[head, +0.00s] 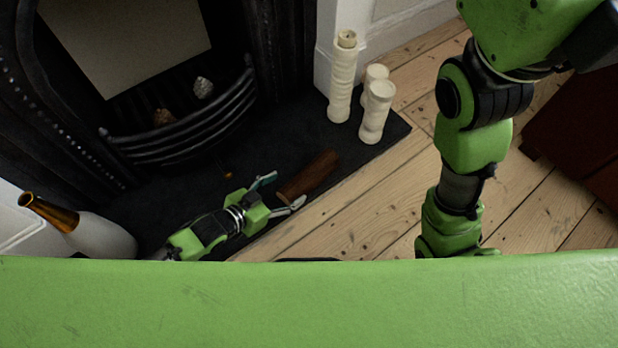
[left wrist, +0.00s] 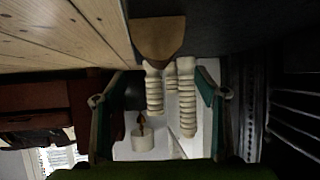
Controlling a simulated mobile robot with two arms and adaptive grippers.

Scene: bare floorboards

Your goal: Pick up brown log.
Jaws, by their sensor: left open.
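The brown log (head: 312,175) lies on the dark hearth slab near its front edge. My left gripper (head: 286,190) is open, its two fingers pointing at the log's near end, which shows close to the fingertips. In the left wrist view the log's end (left wrist: 158,38) is at the top centre, outside the space between the open fingers (left wrist: 160,97). Nothing is held. My right arm comes down the right side of the head view; its gripper is not visible.
Several cream candles (head: 342,80) stand on the hearth (head: 395,128) beyond the log. A black fireplace grate (head: 190,130) is behind on the left. A white bottle with a gold neck (head: 100,235) stands at left. Bare floorboards (head: 350,210) lie in front.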

